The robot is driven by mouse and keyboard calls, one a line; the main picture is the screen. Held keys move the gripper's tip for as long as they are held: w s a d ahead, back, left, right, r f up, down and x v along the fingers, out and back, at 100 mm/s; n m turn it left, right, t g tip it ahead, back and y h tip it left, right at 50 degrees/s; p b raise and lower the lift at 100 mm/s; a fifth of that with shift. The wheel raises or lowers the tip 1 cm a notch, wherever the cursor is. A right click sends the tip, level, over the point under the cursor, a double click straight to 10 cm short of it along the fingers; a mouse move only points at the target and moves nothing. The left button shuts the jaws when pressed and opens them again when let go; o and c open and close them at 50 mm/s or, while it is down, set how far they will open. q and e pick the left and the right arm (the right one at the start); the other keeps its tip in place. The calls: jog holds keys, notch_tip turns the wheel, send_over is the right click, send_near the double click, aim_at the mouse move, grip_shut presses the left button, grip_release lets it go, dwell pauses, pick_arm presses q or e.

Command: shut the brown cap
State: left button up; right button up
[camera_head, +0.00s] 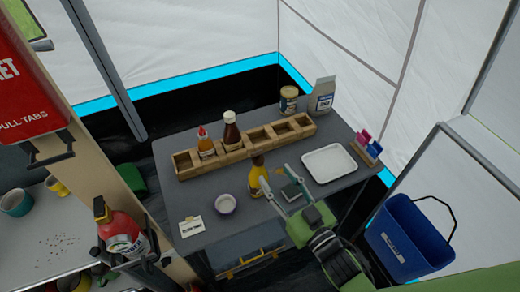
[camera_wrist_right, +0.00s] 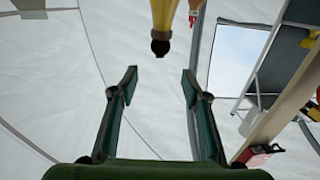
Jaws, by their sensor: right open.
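A yellow squeeze bottle (camera_head: 258,182) stands upright on the grey table, with a small brown cap (camera_head: 257,160) on top. In the right wrist view the bottle (camera_wrist_right: 162,15) enters from the top edge, and its dark brown cap (camera_wrist_right: 160,47) points down in the picture. Whether the cap's lid is open or closed is too small to tell. My right gripper (camera_head: 275,173) is open and empty, just right of the bottle. In the wrist view its fingertips (camera_wrist_right: 160,76) are spread, with the cap beyond them and apart from both. My left gripper is not in view.
A wooden rack (camera_head: 240,150) with a red-capped bottle (camera_head: 205,143) and a dark sauce bottle (camera_head: 231,131) stands behind. A small bowl (camera_head: 225,203) is left of the yellow bottle. A white tray (camera_head: 329,163) lies right, and a dark green block (camera_head: 292,191) is near my fingers.

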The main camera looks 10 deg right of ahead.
aim_at(257, 153)
jog(key=p+x, duration=0.2)
jog(key=x, duration=0.6)
jog(key=shift+w+a, duration=0.2)
jog(key=shift+w, duration=0.15)
jog(key=shift+w+a, duration=0.2)
jog(key=shift+w, duration=0.3)
jog(key=c, duration=1.1)
jog(key=shift+f, duration=0.1)
